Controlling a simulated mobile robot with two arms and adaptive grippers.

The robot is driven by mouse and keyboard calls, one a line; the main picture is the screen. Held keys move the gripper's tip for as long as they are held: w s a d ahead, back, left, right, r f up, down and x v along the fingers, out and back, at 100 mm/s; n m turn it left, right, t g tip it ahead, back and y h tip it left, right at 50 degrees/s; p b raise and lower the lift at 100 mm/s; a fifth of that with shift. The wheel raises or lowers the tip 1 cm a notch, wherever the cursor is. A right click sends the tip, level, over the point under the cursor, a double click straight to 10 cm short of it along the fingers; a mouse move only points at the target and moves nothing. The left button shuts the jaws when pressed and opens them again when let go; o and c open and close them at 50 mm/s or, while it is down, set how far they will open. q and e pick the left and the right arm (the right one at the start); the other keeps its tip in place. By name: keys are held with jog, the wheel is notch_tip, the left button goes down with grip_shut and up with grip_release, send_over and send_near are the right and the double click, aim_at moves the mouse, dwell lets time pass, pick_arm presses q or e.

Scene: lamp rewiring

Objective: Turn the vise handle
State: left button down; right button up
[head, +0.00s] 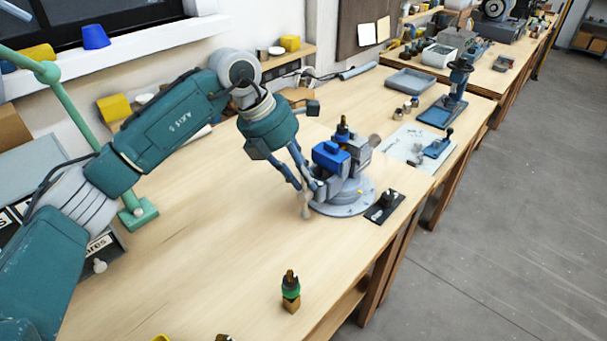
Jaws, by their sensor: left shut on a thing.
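The vise (343,192) stands on a round grey base on the wooden bench, with blue and grey jaw parts. A dark fitting with a brass tip (342,128) sticks up at the top of the vise. My left gripper (306,190) reaches down at the vise's left side, its fingers shut on the vise handle (305,205), whose pale end hangs below the fingertips. The fingers partly hide the handle and the near side of the vise. My right gripper is not in view.
A small black plate with a knob (384,206) lies right of the vise. A green and black socket on a wooden block (290,291) stands near the front edge. A white mat (413,149) and a blue press (449,100) are farther back. The bench's left-middle is clear.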

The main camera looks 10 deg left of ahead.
aim_at(318, 190)
pick_arm(q)
jog(key=shift+d+r, duration=0.15)
jog(key=shift+d, duration=0.2)
jog(key=d+t+y+b, duration=0.1)
jog(key=b, duration=0.1)
jog(key=s+d+m+t+y+b, duration=0.1)
jog(key=y+b, duration=0.1)
jog(key=shift+s+f+b, duration=0.1)
jog(key=shift+f+b, duration=0.1)
jog(key=shift+b, duration=0.2)
jog(key=shift+r, duration=0.1)
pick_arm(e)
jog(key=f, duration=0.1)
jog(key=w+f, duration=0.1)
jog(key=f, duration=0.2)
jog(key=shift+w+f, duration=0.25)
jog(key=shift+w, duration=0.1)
pick_arm(q)
jog(key=c, duration=1.7)
grip_release()
jog(key=shift+o, duration=0.2)
jog(key=shift+d, duration=0.2)
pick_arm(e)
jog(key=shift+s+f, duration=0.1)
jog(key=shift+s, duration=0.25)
pick_arm(q)
jog(key=shift+a, duration=0.3)
